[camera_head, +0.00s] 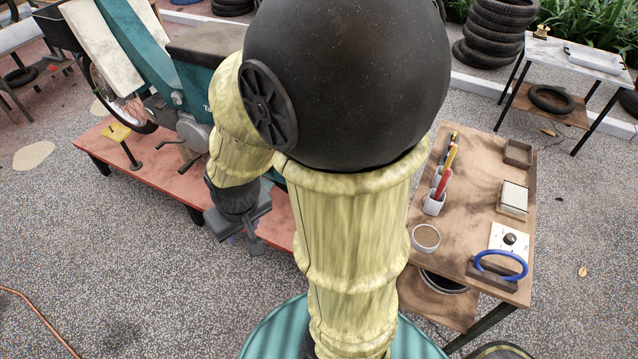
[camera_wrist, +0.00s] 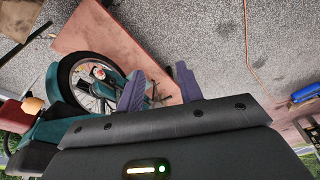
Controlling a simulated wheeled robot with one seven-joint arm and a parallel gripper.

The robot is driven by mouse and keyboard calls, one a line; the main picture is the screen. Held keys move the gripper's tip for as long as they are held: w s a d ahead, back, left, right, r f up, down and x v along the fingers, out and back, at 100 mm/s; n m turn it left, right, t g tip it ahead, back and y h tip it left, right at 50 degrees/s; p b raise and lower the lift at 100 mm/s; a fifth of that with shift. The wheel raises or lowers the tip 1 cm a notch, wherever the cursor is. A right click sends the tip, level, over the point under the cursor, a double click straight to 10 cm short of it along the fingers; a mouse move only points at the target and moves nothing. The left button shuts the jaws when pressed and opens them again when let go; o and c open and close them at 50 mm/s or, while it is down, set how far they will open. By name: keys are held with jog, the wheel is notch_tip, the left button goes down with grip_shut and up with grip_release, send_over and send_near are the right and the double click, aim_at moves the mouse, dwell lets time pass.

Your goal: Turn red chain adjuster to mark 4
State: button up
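A teal moped (camera_head: 150,55) stands on a low reddish platform (camera_head: 150,170) at the left of the head view. In the wrist view its spoked wheel (camera_wrist: 70,75) shows left of my fingers. A small red and white part (camera_wrist: 98,72) sits near the hub; I cannot tell whether it is the red chain adjuster, and no mark can be read. My gripper (camera_wrist: 160,88) has its two purple fingers apart, with nothing held between them. In the head view my gripper (camera_head: 243,238) hangs by the platform's near edge, partly hidden by my arm.
A wooden bench (camera_head: 460,215) at the right holds pen cups, small boxes, a round tin and a blue ring (camera_head: 500,266) on a block. Stacked tyres (camera_head: 495,35) and a white-topped table (camera_head: 575,58) stand behind. A yellow stand (camera_head: 122,140) is on the platform. The speckled floor at the left is mostly clear.

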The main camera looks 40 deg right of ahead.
jog(key=shift+w+a, duration=0.15)
jog(key=shift+w, duration=0.2)
jog(key=shift+o, duration=1.1)
jog(key=shift+s+a, duration=0.1)
jog(key=shift+s, duration=0.15)
jog(key=shift+o, duration=0.7)
jog(key=shift+f, duration=0.2)
jog(key=w+d+f+m+t+h+b, duration=0.15)
jog(key=w+d+f+m+b, duration=0.35)
jog(key=w+f, duration=0.55)
jog(key=w+d+f+m+t+h+b, duration=0.1)
jog(key=w+d+f+h+b, duration=0.15)
jog(key=w+f+b, duration=0.8)
jog(key=d+f+m+t+h+b, duration=0.1)
jog(key=d+f+h+b, duration=0.4)
jog(key=d+f, duration=0.3)
jog(key=w+d+f+m+h+b, duration=0.1)
jog(key=d+f+h+b, duration=0.5)
jog(key=f, duration=1)
jog(key=shift+w+d+f+m+t+h, duration=0.25)
jog(key=shift+d+m+t+h, duration=0.1)
jog(key=shift+d+h, duration=0.6)
